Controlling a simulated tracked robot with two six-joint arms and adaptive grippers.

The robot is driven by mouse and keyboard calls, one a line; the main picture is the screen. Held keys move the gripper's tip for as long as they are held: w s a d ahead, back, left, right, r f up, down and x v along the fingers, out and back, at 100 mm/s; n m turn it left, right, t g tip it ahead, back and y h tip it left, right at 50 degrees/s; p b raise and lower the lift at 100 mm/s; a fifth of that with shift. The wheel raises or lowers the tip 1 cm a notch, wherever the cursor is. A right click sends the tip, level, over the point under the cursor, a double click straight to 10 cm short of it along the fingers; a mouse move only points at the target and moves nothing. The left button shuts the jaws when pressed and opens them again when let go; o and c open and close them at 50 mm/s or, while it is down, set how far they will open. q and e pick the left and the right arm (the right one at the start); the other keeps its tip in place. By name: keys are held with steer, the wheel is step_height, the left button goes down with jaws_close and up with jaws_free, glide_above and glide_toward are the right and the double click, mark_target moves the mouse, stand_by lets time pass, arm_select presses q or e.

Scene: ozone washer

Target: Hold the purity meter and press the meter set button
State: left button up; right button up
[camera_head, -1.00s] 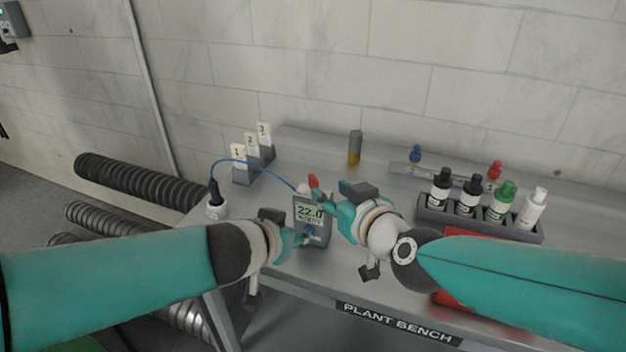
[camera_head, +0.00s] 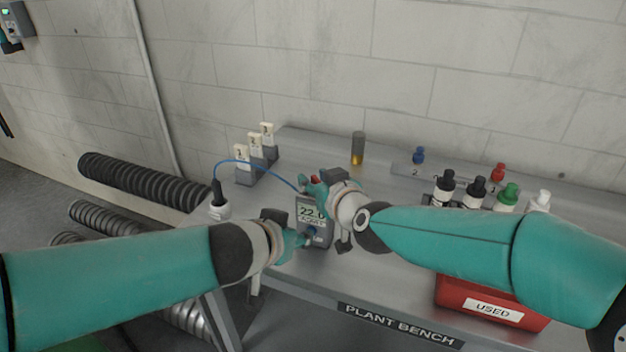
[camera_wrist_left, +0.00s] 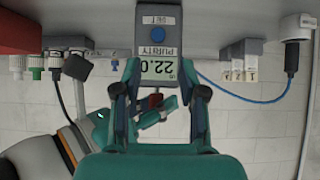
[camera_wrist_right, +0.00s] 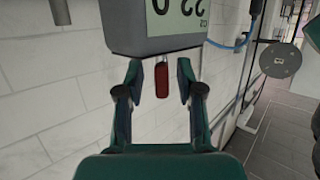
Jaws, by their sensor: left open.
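The grey purity meter (camera_head: 324,238) stands at the bench's front left, its screen reading 22.0. Its blue set button (camera_wrist_left: 157,34), below the screen, shows in the left wrist view, where the meter appears upside down. My left gripper (camera_head: 300,241) is open at the meter's front, its fingers apart on either side of the meter in the left wrist view (camera_wrist_left: 160,88). My right gripper (camera_head: 317,187) is open at the meter's top. In the right wrist view a red piece (camera_wrist_right: 161,80) sticks out of the meter's end between its fingers, with gaps beside it.
A blue cable (camera_head: 240,162) runs from a white socket (camera_head: 219,210) to the meter. Numbered holders (camera_head: 255,158) and an amber vial (camera_head: 358,148) stand behind. Capped bottles (camera_head: 475,190) are partly hidden by my right arm. A red USED bin (camera_head: 450,290) is front right.

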jaws_close()
arm_select(q)
steer(key=shift+a, duration=0.1)
arm_select(e)
steer(key=shift+a, duration=0.15)
arm_select(q)
steer(key=shift+s, duration=0.15)
steer(key=shift+c, duration=1.3)
arm_select(e)
steer(key=shift+s, duration=0.15)
arm_select(q)
steer(key=shift+s, duration=0.15)
steer(key=c, duration=0.5)
arm_select(e)
steer(key=shift+s, duration=0.15)
arm_select(q)
steer(key=shift+d, duration=0.2)
jaws_close()
arm_select(e)
steer(key=shift+d, duration=0.3)
arm_select(q)
steer(key=shift+a, duration=0.1)
arm_select(e)
steer(key=shift+w+a, duration=0.15)
steer(key=shift+w, duration=0.05)
